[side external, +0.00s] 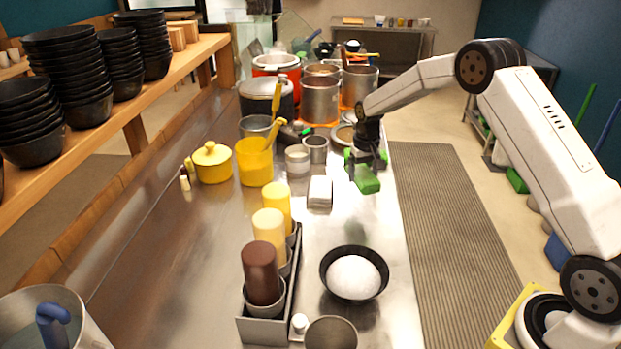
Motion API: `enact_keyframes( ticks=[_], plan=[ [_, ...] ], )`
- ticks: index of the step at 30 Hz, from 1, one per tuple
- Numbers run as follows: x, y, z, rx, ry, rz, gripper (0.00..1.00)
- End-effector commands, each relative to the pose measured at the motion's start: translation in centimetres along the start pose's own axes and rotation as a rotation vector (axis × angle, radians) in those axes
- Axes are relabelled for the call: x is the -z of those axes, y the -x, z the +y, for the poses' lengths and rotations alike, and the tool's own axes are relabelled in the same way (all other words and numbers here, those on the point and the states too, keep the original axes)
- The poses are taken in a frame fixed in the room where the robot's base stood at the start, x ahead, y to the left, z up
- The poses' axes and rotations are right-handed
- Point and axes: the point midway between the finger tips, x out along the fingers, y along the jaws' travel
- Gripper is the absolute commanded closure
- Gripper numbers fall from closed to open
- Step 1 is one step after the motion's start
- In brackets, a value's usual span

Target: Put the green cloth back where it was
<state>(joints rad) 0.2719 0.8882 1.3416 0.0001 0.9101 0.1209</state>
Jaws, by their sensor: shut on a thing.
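The green cloth (367,182) is a small green block-like bundle near the right edge of the steel counter. My gripper (365,164) points down and is shut on it. The cloth seems to be held above the counter, though its exact height is hard to tell. A white folded cloth or block (320,191) lies on the counter to the left of the green cloth.
A black bowl of white food (354,275) and a sauce bottle rack (268,325) stand nearer the camera. Small steel cups (298,158), a yellow container (254,163), a yellow pot (212,163) and large pots (320,98) stand behind. The counter (345,225) is clear before the bowl.

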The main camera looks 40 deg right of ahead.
Motion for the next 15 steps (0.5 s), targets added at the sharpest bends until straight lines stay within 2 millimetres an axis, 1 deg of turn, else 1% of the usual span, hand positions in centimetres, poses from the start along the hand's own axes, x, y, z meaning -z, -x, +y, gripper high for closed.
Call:
enact_keyframes(
  ticks=[1, 9, 15],
  plan=[
    [0.4, -0.7, -0.1, 0.0, 0.0, -0.002, 0.67],
    [2.5, -3.2, -0.4, 0.0, 0.0, -0.001, 0.67],
    [3.6, -4.5, -0.6, 0.0, 0.0, -0.001, 0.67]
  ],
)
